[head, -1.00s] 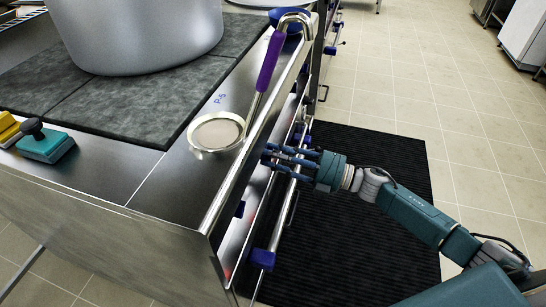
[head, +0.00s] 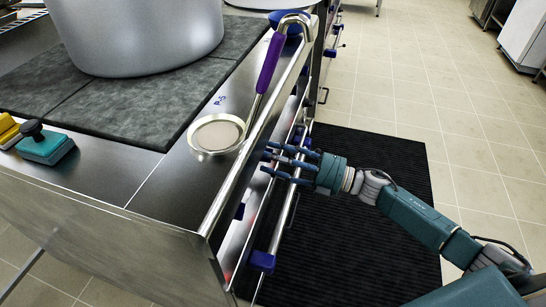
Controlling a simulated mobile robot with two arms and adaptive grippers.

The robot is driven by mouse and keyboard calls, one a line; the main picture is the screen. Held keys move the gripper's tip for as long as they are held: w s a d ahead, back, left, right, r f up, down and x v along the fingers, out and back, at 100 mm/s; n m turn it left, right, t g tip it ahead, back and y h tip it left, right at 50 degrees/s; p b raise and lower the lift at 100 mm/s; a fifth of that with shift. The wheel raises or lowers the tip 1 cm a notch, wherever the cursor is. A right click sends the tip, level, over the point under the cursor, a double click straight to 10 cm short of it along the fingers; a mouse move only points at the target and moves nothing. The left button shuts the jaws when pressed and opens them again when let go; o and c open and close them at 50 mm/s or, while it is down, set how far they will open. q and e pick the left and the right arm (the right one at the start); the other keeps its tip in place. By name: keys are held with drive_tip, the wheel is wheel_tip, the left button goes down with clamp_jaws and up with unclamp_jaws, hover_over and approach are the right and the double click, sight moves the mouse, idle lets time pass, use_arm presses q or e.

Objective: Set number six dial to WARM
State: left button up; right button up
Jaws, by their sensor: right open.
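The stove's front panel (head: 232,262) runs along the right side of the counter and shows only edge-on. I cannot pick out the number six dial or a WARM mark on it. A small dark blue piece (head: 240,211) shows on the panel, too small to identify. My right gripper (head: 268,159) is open, with its blue fingers pointing left at the front rail and panel. Its fingertips overlap the rail in the picture, and I cannot tell whether they touch anything. My left gripper is not in view.
A metal rail (head: 284,215) with a blue end fitting (head: 262,262) runs along the front. A black mat (head: 340,240) covers the floor.

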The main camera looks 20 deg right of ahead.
drive_tip(key=v, duration=1.2)
drive_tip(key=shift+f, duration=0.1)
